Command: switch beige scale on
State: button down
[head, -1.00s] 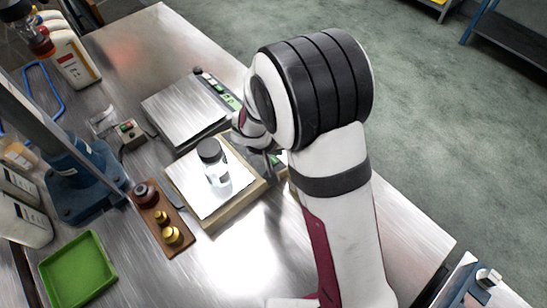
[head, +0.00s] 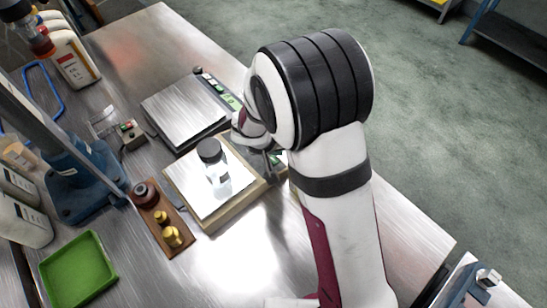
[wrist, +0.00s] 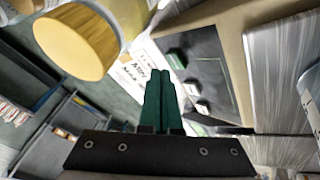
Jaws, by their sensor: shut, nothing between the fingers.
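The beige scale (head: 234,209) stands on the steel bench, with a clear, black-capped bottle (head: 214,166) upright on its bright plate. In the wrist view its beige housing (wrist: 236,62) frames a dark control panel (wrist: 212,62) with several small green and pale buttons. My gripper (wrist: 160,76) is shut and empty, its dark green fingers together beside the panel's button row. I cannot tell whether the fingertips touch a button. In the head view my arm partly hides the gripper and the panel side of the scale.
A second, grey scale (head: 183,112) stands just behind the beige one. A wooden block with weights (head: 165,228) is close on the left, with a green tray (head: 78,270) in front. A blue-based stand (head: 82,188) is farther left.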

dwell(0.3)
jog(key=shift+s+a+f, duration=0.1)
jog(key=shift+f, duration=0.3)
jog(key=shift+s+a+f, duration=0.1)
jog(key=shift+f, duration=0.3)
dwell(0.5)
jog(key=shift+w+d+r, duration=0.1)
jog(key=shift+d+r, duration=0.05)
jog(key=shift+r, duration=0.25)
jog(key=shift+w+d+r, duration=0.1)
jog(key=shift+r, duration=0.3)
jog(key=shift+w+d+r, duration=0.2)
jog(key=shift+r, duration=0.6)
jog(key=shift+w+d+r, duration=0.2)
jog(key=shift+w+r, duration=0.05)
jog(key=shift+r, duration=0.5)
jog(key=shift+w+d+r, duration=0.2)
jog(key=shift+r, duration=0.6)
